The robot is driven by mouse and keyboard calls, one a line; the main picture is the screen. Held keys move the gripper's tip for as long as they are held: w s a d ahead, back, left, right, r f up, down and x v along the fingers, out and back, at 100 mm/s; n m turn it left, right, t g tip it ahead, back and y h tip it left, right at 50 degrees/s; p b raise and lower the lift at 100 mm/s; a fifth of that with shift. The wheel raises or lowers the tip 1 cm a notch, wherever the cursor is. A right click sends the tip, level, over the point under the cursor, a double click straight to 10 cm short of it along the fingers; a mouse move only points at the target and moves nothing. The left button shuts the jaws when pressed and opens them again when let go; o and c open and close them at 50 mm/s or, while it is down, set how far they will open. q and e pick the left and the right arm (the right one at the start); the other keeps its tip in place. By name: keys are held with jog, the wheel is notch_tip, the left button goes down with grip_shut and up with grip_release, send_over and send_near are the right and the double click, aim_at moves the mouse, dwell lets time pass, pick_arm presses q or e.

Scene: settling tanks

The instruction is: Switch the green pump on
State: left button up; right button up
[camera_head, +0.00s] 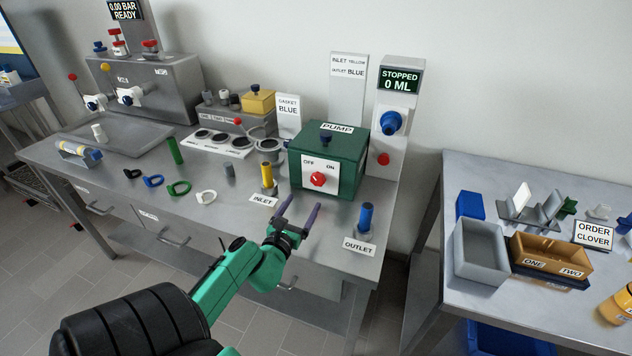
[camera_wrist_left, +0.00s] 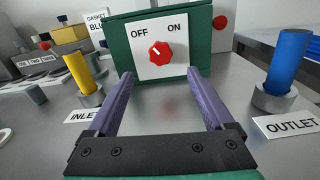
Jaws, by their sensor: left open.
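The green pump (camera_head: 347,160) is a box on the steel bench with a white plate marked OFF on the left and ON on the right. Its red knob (camera_head: 317,180) sits on that plate; in the left wrist view the knob (camera_wrist_left: 160,53) has a pale mark toward the upper left, on the OFF side. My left gripper (camera_head: 299,207) is open and empty in front of the pump. In the left wrist view its two purple fingers (camera_wrist_left: 160,80) point at the plate, one either side of the knob and below it, not touching it. My right gripper is out of view.
A yellow hose post (camera_head: 266,174) marked INLET stands left of the pump, a blue one (camera_head: 365,217) marked OUTLET to its right. A display panel (camera_head: 399,80) behind reads STOPPED, 0 ML. Coloured gaskets (camera_head: 179,188) lie at left. A second table (camera_head: 480,170) stands right.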

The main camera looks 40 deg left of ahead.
aim_at(317, 180)
pick_arm(q)
jog(key=x, duration=1.1)
jog(key=shift+w, duration=0.1)
grip_shut()
